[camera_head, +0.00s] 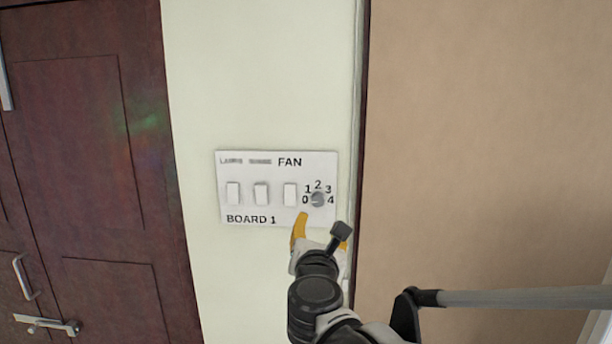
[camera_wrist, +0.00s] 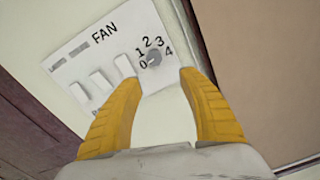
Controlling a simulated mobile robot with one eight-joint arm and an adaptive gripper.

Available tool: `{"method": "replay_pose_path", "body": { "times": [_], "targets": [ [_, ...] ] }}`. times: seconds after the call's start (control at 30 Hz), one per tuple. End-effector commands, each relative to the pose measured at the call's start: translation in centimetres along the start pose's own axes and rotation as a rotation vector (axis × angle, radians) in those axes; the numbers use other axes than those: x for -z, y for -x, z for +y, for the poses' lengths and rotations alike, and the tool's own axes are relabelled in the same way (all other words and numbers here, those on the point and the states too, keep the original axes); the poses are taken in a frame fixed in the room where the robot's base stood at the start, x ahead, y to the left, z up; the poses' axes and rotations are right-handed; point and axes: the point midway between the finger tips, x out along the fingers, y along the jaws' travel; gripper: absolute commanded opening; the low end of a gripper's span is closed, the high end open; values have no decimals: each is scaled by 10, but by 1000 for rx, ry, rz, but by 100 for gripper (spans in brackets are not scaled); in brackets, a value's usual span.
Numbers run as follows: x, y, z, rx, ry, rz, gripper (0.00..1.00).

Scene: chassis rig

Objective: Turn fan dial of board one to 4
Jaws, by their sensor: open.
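Board 1 (camera_head: 247,207) is a white panel on a pale wall, labelled FAN and BOARD 1, with three white rocker switches. The fan dial (camera_head: 318,199) is a small grey round knob at its right side, ringed by the numbers 0 to 4. In the wrist view the dial (camera_wrist: 154,58) sits beyond my fingertips, near the gap between them. My gripper (camera_head: 320,230) is just below the dial in the head view, with its yellow fingers apart. In the wrist view my gripper (camera_wrist: 162,78) is open and empty. The dial's pointer setting is too small to tell.
A dark reddish-brown door (camera_head: 85,150) with metal handles and a latch stands to the left. A brown panel (camera_head: 490,150) fills the right side, with a dark edge close to the board. The wall around the board is bare.

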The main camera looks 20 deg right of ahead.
Motion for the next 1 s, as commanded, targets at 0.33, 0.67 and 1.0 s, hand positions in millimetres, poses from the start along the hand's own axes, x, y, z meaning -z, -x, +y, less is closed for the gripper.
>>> {"method": "replay_pose_path", "body": {
  "times": [0.33,0.67,1.0],
  "targets": [
    [-6,-43,9,-16,68,-18,48],
    [-7,-99,10,-17,65,-17,48],
    [-7,-110,10,-18,64,-16,48]
  ]
}}
